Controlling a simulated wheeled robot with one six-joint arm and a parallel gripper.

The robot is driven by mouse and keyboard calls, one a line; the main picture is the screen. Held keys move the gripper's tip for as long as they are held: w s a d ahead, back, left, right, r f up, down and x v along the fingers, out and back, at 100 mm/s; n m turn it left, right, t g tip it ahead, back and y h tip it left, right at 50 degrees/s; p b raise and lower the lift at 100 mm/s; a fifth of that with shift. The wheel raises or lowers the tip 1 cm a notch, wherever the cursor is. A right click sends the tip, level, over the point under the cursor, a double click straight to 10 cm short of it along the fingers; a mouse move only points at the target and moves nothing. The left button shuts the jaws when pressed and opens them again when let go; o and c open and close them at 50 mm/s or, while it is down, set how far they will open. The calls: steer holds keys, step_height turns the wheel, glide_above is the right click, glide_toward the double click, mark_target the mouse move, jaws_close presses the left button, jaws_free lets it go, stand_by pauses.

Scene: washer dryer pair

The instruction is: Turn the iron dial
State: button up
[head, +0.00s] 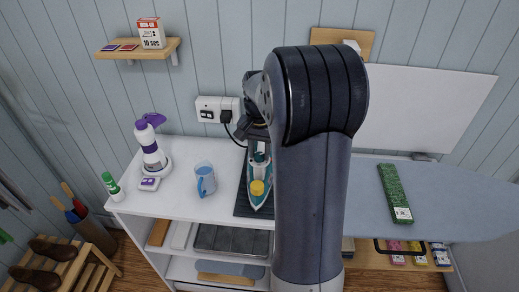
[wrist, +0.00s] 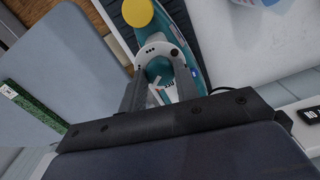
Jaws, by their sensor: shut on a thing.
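The teal and white iron (head: 255,166) stands on a dark mat on the white shelf top, partly hidden by my arm. A yellow round knob (head: 257,187) is on its near part; it also shows in the wrist view (wrist: 138,12). In the wrist view, the iron's white panel (wrist: 157,48) with dark dots lies just beyond my fingertips. My gripper (wrist: 160,78) reaches down to the iron, its two fingers closed on a grey and white part that looks like the dial. The fingers hide much of that part, so its setting cannot be read.
An ironing board (head: 440,200) with a green box (head: 394,192) is at right. A wall socket (head: 212,108) is behind.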

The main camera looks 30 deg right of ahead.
mark_target(259, 155)
steer(key=shift+m, duration=0.6)
steer(key=o, duration=1)
step_height(259, 155, up, 11)
steer(key=shift+f+b, duration=0.1)
steer(key=shift+b, duration=0.2)
step_height(259, 155, down, 11)
steer(key=shift+r+p, duration=0.1)
steer(key=shift+p, duration=0.25)
